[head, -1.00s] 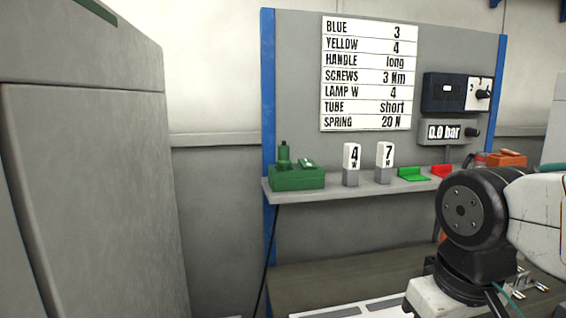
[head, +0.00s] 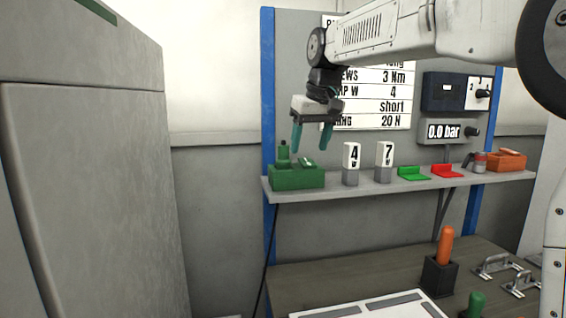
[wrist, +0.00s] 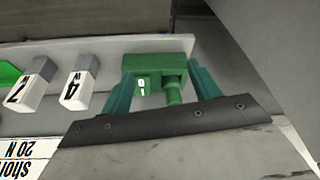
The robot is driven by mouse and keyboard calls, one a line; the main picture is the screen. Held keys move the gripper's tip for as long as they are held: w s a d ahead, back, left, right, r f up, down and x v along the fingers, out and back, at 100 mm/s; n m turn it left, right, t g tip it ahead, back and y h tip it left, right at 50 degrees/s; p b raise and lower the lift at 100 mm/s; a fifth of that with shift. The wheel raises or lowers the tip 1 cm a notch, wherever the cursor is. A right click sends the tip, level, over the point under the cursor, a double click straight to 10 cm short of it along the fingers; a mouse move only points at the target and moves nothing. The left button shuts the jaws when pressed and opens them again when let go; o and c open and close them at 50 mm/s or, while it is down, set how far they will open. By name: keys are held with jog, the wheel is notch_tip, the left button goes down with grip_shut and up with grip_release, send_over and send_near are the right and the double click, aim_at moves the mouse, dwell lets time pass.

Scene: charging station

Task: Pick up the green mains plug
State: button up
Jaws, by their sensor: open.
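The green mains plug (head: 283,151) stands upright on the left part of a green socket box (head: 300,180) at the left end of the shelf. In the wrist view the plug (wrist: 174,90) points toward the camera from the box (wrist: 155,63), beside a white-marked switch. My gripper (head: 311,143) is open and empty, with its teal fingers pointing down above the box. In the wrist view my gripper (wrist: 158,85) has one finger on either side of the plug and switch. The plug lies nearer the right finger. No contact is visible.
White-topped blocks marked 4 (head: 351,160) and 7 (head: 384,159) stand right of the box. Green (head: 412,174) and red (head: 447,171) pieces lie further along the shelf (head: 350,191). The panel is close behind. An orange handle (head: 446,246) stands on the bench below.

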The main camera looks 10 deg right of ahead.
send_over(284, 156)
jog(key=s+d, duration=0.1)
jog(key=shift+s+d+r+n+t, duration=0.1)
jog(key=shift+s+r+n+t, duration=0.1)
jog(key=shift+r+n+t, duration=0.15)
jog(key=shift+w+f, duration=0.2)
jog(key=shift+f, duration=0.05)
jog(key=x, duration=0.7)
jog(key=c, duration=1.1)
